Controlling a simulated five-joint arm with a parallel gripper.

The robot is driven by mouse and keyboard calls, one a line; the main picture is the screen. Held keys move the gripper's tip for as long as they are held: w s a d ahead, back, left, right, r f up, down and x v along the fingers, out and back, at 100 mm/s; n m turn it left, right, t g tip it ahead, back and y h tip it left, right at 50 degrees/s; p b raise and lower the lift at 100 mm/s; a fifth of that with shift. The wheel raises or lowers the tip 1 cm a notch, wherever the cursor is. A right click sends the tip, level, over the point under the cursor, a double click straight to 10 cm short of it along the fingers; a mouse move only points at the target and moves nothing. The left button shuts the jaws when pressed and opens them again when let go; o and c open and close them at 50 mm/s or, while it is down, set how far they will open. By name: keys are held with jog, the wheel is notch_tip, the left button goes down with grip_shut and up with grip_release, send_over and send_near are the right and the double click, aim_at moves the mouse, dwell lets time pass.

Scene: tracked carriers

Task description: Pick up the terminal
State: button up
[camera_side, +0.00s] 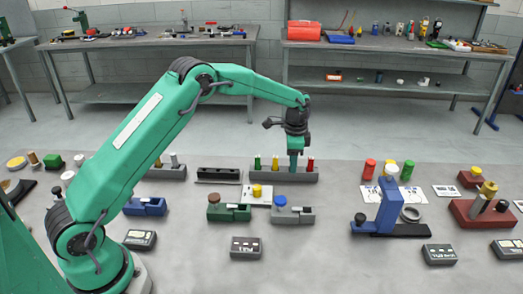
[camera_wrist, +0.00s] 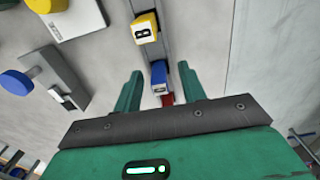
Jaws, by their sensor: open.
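My gripper (camera_side: 293,168) is open, pointing down over a grey rail (camera_side: 284,178) carrying upright coloured terminals. In the side view, a green terminal (camera_side: 257,162) and a yellow terminal (camera_side: 275,161) stand left of my gripper, and a red terminal (camera_side: 310,165) stands right of it. In the wrist view, a blue terminal (camera_wrist: 158,73) lies between the two green fingers of my gripper (camera_wrist: 160,73), with a gap on each side. A yellow terminal (camera_wrist: 145,27) marked with a dark character is farther along the rail. The red terminal (camera_wrist: 167,99) is partly hidden by my gripper body.
A green fixture (camera_side: 229,212) and a grey fixture with a blue knob (camera_side: 293,215) stand in front of the rail. A black rail (camera_side: 219,175) is to its left. A blue stand (camera_side: 389,205) and coloured cylinders are to the right. The front middle holds a small dark labelled box (camera_side: 246,247).

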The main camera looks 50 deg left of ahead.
dwell(0.4)
grip_shut()
jog(key=shift+r, duration=0.1)
jog(key=shift+r, duration=0.75)
jog(key=s+d+r, duration=0.5)
jog(key=d+r, duration=0.4)
jog(key=d, duration=0.1)
jog(key=shift+s+d+r, duration=0.15)
jog(key=shift+s+r, duration=0.05)
jog(key=shift+s, duration=0.15)
